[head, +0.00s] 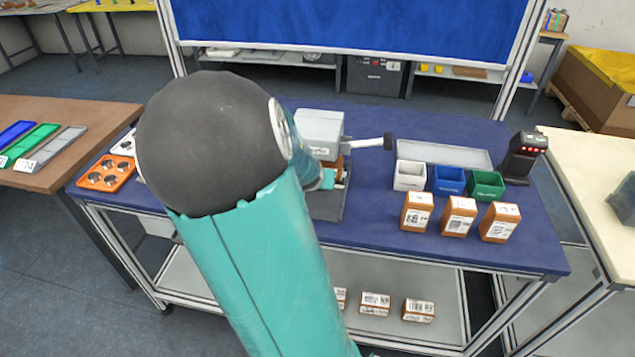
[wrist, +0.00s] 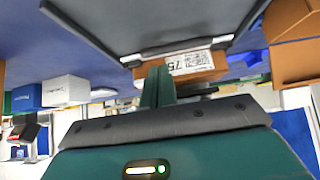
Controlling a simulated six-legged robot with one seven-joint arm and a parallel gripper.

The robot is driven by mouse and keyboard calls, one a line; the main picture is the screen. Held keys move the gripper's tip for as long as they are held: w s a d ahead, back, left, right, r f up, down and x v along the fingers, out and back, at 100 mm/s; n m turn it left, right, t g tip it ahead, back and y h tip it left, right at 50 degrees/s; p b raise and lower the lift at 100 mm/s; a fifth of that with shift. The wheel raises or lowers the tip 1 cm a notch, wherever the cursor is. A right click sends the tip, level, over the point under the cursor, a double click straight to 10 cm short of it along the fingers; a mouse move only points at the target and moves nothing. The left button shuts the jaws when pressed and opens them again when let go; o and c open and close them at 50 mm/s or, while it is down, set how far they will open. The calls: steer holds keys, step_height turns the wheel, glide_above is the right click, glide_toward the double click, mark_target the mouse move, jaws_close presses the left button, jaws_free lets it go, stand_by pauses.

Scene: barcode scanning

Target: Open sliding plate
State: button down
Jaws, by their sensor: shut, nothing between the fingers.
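A grey machine (head: 320,125) stands on the blue table, with a white-and-black lever sticking out to its right. Its dark grey base plate (head: 328,208) shows partly below my arm. My gripper (head: 328,180) is at the front of the machine, largely hidden behind my arm. In the wrist view the teal fingers (wrist: 158,86) are shut and empty, close to an orange-brown labelled box (wrist: 190,64). A grey plate (wrist: 150,22) with a metal edge lies beside that box. I cannot tell whether the fingers touch the plate or box.
White, blue (head: 448,181) and green bins stand right of the machine, with several brown labelled boxes (head: 459,216) in front. A black scanner (head: 522,157) stands at the right end. An orange tray (head: 106,173) lies at the left. The table's front middle is clear.

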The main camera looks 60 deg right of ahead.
steer(key=shift+x, duration=1.8)
